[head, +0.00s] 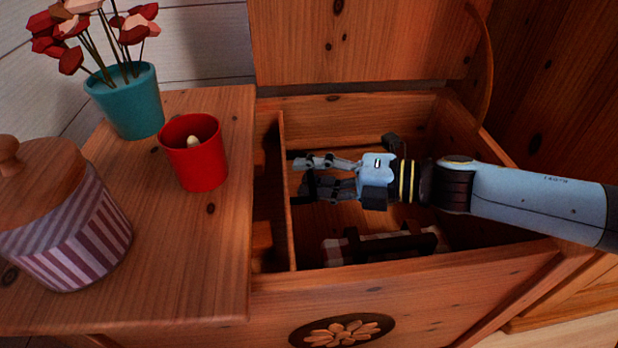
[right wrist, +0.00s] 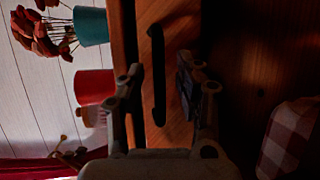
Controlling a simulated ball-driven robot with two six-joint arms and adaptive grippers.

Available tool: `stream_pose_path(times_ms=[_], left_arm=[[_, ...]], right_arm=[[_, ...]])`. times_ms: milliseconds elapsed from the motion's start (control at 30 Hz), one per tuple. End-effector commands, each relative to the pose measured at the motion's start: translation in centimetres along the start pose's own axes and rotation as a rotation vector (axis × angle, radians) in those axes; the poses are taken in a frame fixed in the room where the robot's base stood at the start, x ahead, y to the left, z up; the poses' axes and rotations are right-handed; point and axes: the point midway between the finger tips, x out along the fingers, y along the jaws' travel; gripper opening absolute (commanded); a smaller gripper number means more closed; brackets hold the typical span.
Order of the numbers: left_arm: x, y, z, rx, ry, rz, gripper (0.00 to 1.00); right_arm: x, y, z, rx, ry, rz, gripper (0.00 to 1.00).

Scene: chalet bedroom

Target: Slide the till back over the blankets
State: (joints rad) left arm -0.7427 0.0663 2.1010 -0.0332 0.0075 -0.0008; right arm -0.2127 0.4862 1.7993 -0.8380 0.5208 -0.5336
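The till (head: 287,205) is at the left end of the open chest; its thin wooden side wall faces right. In the right wrist view this wall (right wrist: 175,35) carries a dark bar handle (right wrist: 157,75). My right gripper (head: 303,177) reaches in from the right, inside the chest, with its fingers pointing left at the wall. It is open, and in the right wrist view its fingers (right wrist: 160,85) stand on either side of the handle. I cannot tell whether they touch it. A checked blanket (head: 376,249) lies low in the chest, partly in shadow. My left gripper is not in view.
The chest's front wall (head: 420,275) and raised lid (head: 360,40) bound the space around my right arm. A wooden top (head: 225,250) at left holds a red cup (head: 200,165), a teal flower pot (head: 127,105) and a striped lidded jar (head: 75,235).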

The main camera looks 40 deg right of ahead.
Motion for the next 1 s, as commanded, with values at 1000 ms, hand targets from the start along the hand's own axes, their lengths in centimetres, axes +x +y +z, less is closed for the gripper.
stream_pose_path(times_ms=[1000], left_arm=[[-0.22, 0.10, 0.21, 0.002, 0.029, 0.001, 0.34]], right_arm=[[0.54, 0.09, 0.02, -0.002, 0.000, 0.001, 0.00]])
